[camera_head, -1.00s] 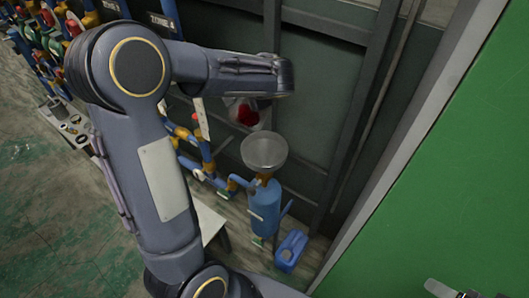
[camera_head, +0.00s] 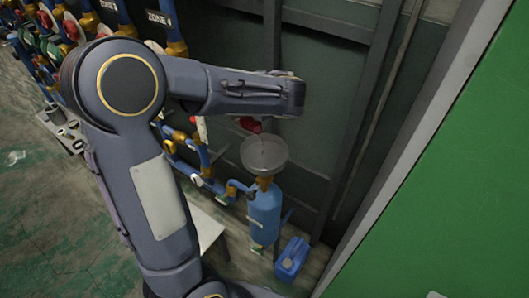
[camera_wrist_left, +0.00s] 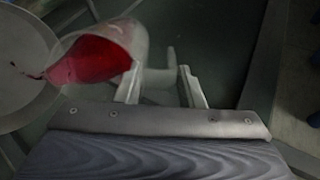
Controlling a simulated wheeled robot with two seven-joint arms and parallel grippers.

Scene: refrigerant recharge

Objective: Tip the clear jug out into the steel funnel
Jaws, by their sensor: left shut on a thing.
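The clear jug (camera_wrist_left: 140,45) with red liquid (camera_wrist_left: 92,60) is tipped over in the left wrist view, its mouth towards the left. A thin dark red streak runs from its mouth over the pale bowl of the steel funnel (camera_wrist_left: 22,60). My left gripper (camera_wrist_left: 160,84) is shut on the jug's handle. In the head view the jug (camera_head: 250,124) shows only as a red patch under my left forearm, which hides the gripper. The funnel (camera_head: 264,146) sits just below it, on top of a blue cylinder (camera_head: 264,208). My right gripper is not in view.
A blue canister (camera_head: 291,258) stands on the floor right of the cylinder. Blue pipes with valves (camera_head: 185,145) run to its left. A dark panelled wall (camera_head: 330,100) is behind, and a green panel (camera_head: 460,190) fills the right side.

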